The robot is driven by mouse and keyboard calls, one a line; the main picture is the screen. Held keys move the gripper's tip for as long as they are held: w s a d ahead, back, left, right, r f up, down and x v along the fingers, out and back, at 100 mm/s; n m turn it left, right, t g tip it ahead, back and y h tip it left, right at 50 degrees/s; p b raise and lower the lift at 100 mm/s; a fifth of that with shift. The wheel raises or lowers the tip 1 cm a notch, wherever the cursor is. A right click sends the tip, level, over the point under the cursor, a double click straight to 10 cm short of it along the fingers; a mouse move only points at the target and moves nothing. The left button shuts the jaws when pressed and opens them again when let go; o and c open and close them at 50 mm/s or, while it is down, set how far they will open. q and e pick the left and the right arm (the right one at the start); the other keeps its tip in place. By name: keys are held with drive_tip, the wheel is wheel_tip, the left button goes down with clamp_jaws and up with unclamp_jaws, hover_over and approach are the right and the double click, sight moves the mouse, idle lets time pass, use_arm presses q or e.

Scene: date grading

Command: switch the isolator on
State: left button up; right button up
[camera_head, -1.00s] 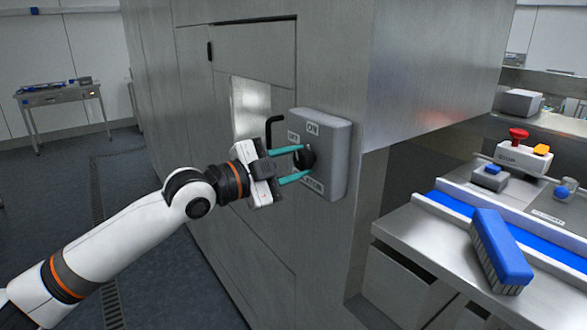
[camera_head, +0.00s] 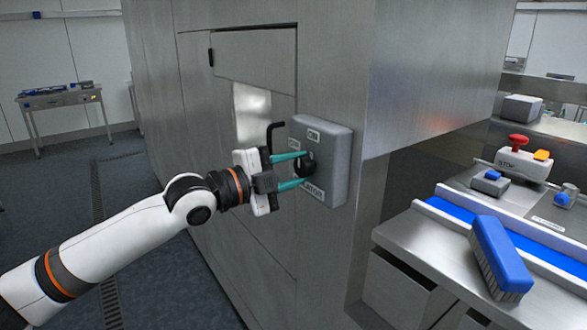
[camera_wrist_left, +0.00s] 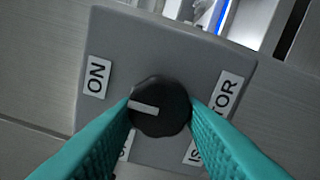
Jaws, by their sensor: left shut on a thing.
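The isolator (camera_head: 338,160) is a grey box on the metal cabinet wall, with a black round knob (camera_head: 306,165) on its face. In the left wrist view the knob (camera_wrist_left: 168,118) has a white pointer mark. The mark points left, between the ON label (camera_wrist_left: 97,77) and a partly hidden lower label, nearer to ON. My left gripper (camera_head: 303,167) is shut on the knob, with one teal finger on each side. The fingers partly cover the ISOLATOR label (camera_wrist_left: 229,92) area. My right gripper is not in view.
A black door handle (camera_head: 273,138) sticks out just left of the isolator. At right is a conveyor bench with a blue brush (camera_head: 502,252) and a red stop button (camera_head: 518,141). A small table (camera_head: 62,98) stands far left; the floor there is clear.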

use_arm(q)
drive_tip(key=o, duration=1)
drive_tip(key=shift+a, duration=0.1)
drive_tip(key=shift+s+a+f, duration=0.1)
drive_tip(key=shift+s+a, duration=0.1)
drive_tip(key=shift+a, duration=0.1)
drive_tip(key=b+v, duration=0.3)
drive_tip(key=v, duration=0.8)
drive_tip(key=shift+s, duration=0.1)
